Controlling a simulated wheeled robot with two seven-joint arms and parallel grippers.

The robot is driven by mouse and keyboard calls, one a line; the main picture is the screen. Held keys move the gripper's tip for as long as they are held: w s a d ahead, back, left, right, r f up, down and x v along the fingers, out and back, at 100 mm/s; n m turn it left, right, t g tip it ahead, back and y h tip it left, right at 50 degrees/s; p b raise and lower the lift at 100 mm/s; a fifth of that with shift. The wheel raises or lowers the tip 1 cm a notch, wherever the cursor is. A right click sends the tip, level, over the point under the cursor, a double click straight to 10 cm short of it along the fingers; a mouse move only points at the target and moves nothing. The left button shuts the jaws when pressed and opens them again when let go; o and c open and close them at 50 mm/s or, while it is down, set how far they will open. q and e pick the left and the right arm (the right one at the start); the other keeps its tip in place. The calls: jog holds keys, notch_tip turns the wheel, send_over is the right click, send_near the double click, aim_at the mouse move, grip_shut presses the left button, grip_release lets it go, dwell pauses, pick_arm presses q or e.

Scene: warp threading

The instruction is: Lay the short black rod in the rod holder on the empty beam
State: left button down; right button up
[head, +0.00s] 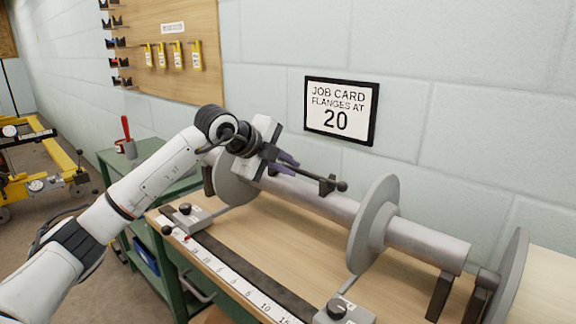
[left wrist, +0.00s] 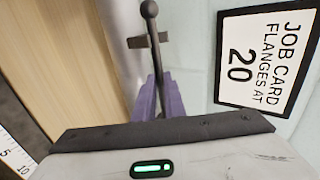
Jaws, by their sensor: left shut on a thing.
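My left gripper (head: 292,166) is above the left part of the grey beam (head: 425,240), its purple fingers shut on the short black rod (head: 342,187). The rod points right, along the beam, and its ball end sticks out past the fingertips. In the left wrist view the rod (left wrist: 155,50) runs between the purple fingers (left wrist: 158,98). A small dark bracket (head: 326,186), perhaps the rod holder, is at the rod's outer part; the wrist view shows it too (left wrist: 138,42). I cannot tell whether the rod rests in it. My right gripper is out of view.
Grey flanges (head: 376,220) stand around the beam. Below lies a wooden bench (head: 300,240) with a white scale strip (head: 235,285) and knobbed blocks (head: 340,312). A job card (head: 341,110) reading 20 hangs on the wall. A green cart (head: 150,150) stands at left.

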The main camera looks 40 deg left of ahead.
pick_arm(q)
jog(key=shift+f, duration=0.15)
dwell(0.3)
jog(key=c, duration=1.7)
grip_release()
jog(key=shift+c, duration=0.2)
jog(key=b+v, duration=0.1)
jog(key=v, duration=0.9)
jog(key=shift+s, duration=0.15)
